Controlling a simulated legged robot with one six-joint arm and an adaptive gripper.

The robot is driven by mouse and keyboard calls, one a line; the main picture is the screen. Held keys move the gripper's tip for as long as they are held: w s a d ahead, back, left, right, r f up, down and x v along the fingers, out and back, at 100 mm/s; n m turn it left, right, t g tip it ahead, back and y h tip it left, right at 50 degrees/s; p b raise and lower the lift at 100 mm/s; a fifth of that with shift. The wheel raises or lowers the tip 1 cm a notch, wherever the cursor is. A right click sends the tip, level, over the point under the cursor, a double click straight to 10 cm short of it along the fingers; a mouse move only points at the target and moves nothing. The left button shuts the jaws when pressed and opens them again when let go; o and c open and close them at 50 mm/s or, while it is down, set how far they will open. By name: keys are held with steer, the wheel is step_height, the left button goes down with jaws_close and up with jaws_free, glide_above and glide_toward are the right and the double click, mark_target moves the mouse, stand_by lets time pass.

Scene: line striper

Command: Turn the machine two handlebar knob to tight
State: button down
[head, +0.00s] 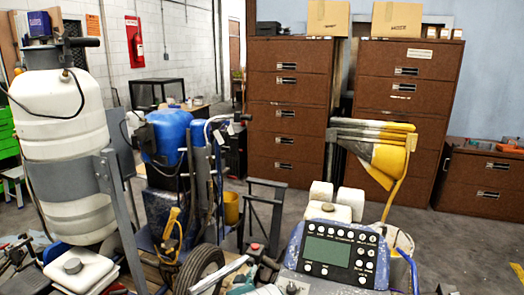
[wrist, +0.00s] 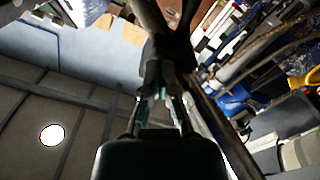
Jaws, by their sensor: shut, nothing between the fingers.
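A machine with a blue-framed control panel (head: 338,254) stands at the front, right of centre, in the head view. A grey bar (head: 220,275) and a small dark knob-like part (head: 268,262) lie left of the panel. I cannot tell which of these parts, if any, is the machine two handlebar knob. In the wrist view my gripper (wrist: 163,98) is shut and empty. Its fingertips point at a dark bar (wrist: 152,22) with a thicker dark part (wrist: 168,55). I cannot tell whether they touch it. The knob's setting cannot be read.
A white tank (head: 60,150) on a grey frame stands at left, beside a blue machine (head: 168,135) and a black wheel (head: 200,270). A yellow-and-grey folded item (head: 385,155) hangs behind the panel. Brown drawer cabinets (head: 290,110) line the back. Some grey floor (head: 450,240) is clear at right.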

steer(key=shift+w+a+f, duration=0.15)
steer(key=shift+a, duration=0.2)
steer(key=shift+w+a+f, duration=0.15)
steer(key=shift+a, duration=0.2)
stand_by(0.3)
steer(key=v, duration=0.6)
steer(key=shift+f, duration=0.45)
steer(key=shift+s+d, duration=0.1)
steer(key=shift+d, duration=0.05)
